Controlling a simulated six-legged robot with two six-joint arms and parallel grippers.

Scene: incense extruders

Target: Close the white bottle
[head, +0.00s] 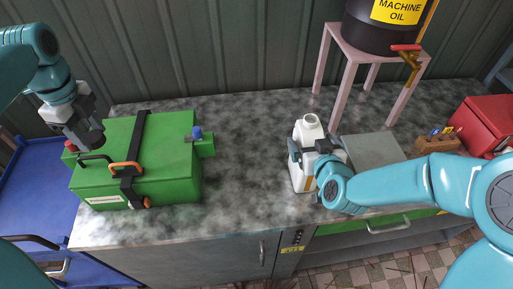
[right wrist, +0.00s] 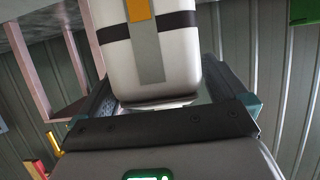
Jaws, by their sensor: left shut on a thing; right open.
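The white bottle (head: 304,176) stands upright on the grey counter, with its round mouth bare at the top and no cap on it. My right gripper (head: 308,149) is around its upper body, one finger on each side, jaws open. In the right wrist view the bottle (right wrist: 175,75), with a dark band and an orange and grey strip, stands between the fingers. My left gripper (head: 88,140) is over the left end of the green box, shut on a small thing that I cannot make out.
The green box (head: 165,168) with black straps and a blue knob (head: 197,132) stands at the left. A machine oil drum (head: 385,30) stands on a pink stand (head: 341,70) behind the bottle. A red box (head: 487,118) is at the right. The counter's middle (head: 245,150) is clear.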

